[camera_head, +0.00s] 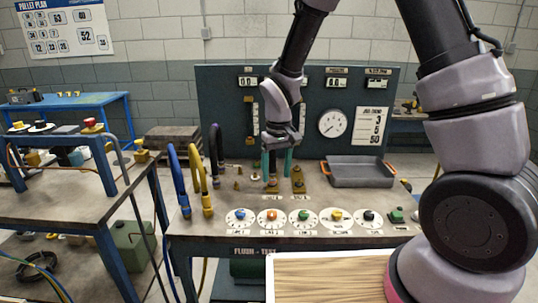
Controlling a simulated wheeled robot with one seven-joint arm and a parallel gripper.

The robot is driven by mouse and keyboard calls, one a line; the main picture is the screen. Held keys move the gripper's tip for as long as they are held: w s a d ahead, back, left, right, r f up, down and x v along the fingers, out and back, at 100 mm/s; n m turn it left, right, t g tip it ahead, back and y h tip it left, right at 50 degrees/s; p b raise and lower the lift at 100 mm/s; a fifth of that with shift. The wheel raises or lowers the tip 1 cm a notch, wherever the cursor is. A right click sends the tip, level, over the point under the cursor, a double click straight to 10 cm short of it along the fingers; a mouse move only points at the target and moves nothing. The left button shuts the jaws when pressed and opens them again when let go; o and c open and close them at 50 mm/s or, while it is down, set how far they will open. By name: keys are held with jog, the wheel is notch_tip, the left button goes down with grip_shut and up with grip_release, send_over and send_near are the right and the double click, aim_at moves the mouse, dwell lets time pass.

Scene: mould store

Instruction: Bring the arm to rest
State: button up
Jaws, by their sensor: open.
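My arm rises at the right of the view, passes out of the top edge and comes down again near the middle. My gripper (277,166) points down over the back part of the flush-test bench (225,226). Its two teal fingers are apart, with nothing seen between them. Brass fittings (298,182) stand on dark plates just below and beside the fingertips. I cannot tell whether the fingers touch them.
A row of coloured knobs on white dials (304,216) lines the bench front. Blue, yellow and black hoses (198,175) stand left of the gripper. A grey tray (358,173) with orange handles is to the right. A panel with a gauge (333,124) rises behind.

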jog(key=d+r+m+t+y, duration=0.1)
jog(key=d+r+m, duration=0.1)
jog(key=d+r, duration=0.55)
jog(key=d+r+m+t+y, duration=0.15)
jog(key=d+r, duration=0.25)
jog(key=r, duration=0.7)
jog(key=s+d+r+m+t, duration=0.4)
jog(key=s+d+r+m, duration=0.1)
jog(key=s+d+r, duration=0.5)
jog(key=s+r, duration=0.2)
jog(key=s, duration=0.1)
jog(key=shift+s+h, duration=0.3)
jog(key=shift+h, duration=0.05)
jog(key=shift+t, duration=0.25)
jog(key=shift+c, duration=0.2)
